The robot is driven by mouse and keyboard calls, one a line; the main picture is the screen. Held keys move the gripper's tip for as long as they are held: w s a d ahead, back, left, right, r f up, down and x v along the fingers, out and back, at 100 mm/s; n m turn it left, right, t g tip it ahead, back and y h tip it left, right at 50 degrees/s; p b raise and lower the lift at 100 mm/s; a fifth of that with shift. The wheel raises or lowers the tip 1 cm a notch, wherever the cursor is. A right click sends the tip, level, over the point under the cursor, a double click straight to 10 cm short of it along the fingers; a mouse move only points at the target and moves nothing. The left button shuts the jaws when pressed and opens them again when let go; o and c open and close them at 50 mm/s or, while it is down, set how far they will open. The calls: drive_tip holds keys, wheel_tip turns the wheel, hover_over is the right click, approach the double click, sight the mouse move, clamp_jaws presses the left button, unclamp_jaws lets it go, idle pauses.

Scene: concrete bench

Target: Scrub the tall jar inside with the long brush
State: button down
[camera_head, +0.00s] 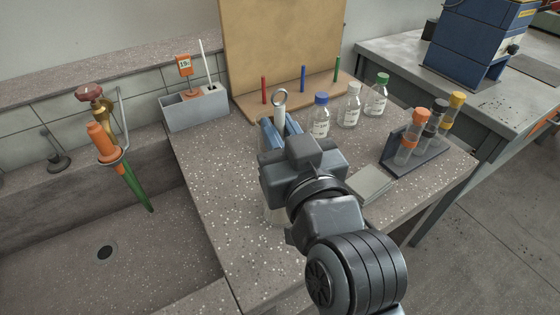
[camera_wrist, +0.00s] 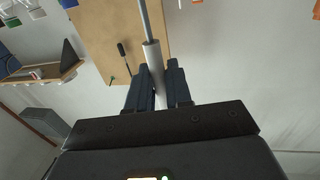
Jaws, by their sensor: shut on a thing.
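My gripper (camera_head: 280,130) is above the bench, its blue fingers shut on the pale handle of the long brush (camera_head: 280,114). A metal ring tops the handle. In the wrist view the fingers (camera_wrist: 157,88) close around the pale grey handle (camera_wrist: 152,58), and a thin rod runs from it out of the top edge. The bristles are not visible. A faint clear glass edge (camera_head: 271,215) shows just left of my arm and may be the tall jar. My gripper and arm hide most of it, so I cannot tell whether the brush is inside.
Bottles with blue (camera_head: 320,118), white (camera_head: 350,106) and green (camera_head: 376,97) caps stand right of my gripper. A tube rack (camera_head: 428,152) and pale pad (camera_head: 371,184) are farther right. A grey caddy (camera_head: 195,110) stands at back left. The sink (camera_head: 150,245) is left.

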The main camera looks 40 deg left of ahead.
drive_tip(key=shift+r+p, duration=4.15)
drive_tip(key=shift+r, duration=1.25)
